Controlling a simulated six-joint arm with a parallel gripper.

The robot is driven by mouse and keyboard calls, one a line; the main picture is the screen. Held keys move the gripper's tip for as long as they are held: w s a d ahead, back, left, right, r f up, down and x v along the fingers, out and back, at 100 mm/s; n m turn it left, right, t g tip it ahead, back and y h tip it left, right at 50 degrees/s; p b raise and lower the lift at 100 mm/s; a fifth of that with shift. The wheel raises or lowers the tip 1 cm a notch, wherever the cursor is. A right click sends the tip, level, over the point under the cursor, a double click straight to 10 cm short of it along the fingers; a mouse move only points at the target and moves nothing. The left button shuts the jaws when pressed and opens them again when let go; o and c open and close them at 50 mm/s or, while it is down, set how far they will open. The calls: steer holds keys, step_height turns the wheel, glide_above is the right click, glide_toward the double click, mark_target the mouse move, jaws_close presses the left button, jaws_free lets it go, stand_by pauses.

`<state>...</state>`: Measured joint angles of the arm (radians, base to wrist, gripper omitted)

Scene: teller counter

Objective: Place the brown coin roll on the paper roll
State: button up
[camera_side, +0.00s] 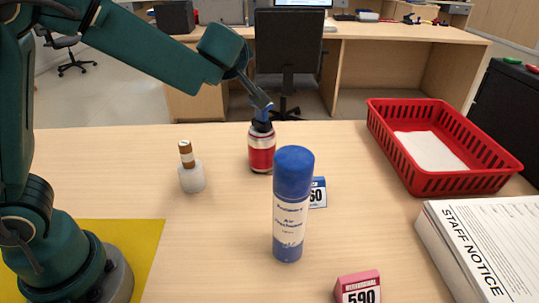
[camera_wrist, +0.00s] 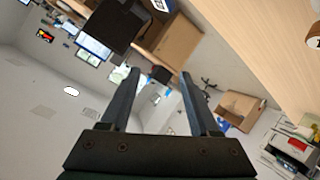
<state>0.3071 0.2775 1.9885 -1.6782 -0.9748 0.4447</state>
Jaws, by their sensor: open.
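The brown coin roll (camera_side: 186,152), brown with a pale band, stands nearly upright, leaning slightly, on top of the white paper roll (camera_side: 192,178) at the left of the counter in the side view. It looks in contact with the paper roll's top. My gripper (camera_side: 264,104) is up and to the right of both, apart from them. In the wrist view my gripper (camera_wrist: 160,95) is open, with nothing between its fingers. A round brown-edged end at the right edge of the wrist view may be the coin roll; I cannot tell.
A red can (camera_side: 261,150) stands just below my gripper. A blue spray can (camera_side: 292,205) stands in front, near a blue number tag (camera_side: 318,192) and a pink one (camera_side: 358,288). A red basket (camera_side: 440,178) and a notice stack (camera_side: 480,245) are at right.

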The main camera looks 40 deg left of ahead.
steer(key=w+d+r+m+t+h, duration=0.2)
steer(key=d+r+m+t+h, duration=0.25)
steer(key=d+r, duration=0.2)
steer(key=s+d+f+m+h, duration=0.1)
steer(key=s+d+m+h, duration=0.6)
steer(key=s+d+h, duration=0.15)
steer(key=s+a+f+m+g+y, duration=0.1)
steer(key=s+a+f+m+g, duration=0.1)
steer(key=s+f, duration=0.4)
steer(key=s+a+f+m+g+y, duration=0.2)
steer(key=s+f+g, duration=0.3)
steer(key=s, duration=0.6)
steer(key=shift+a+f, duration=0.25)
steer(key=shift+f, duration=0.2)
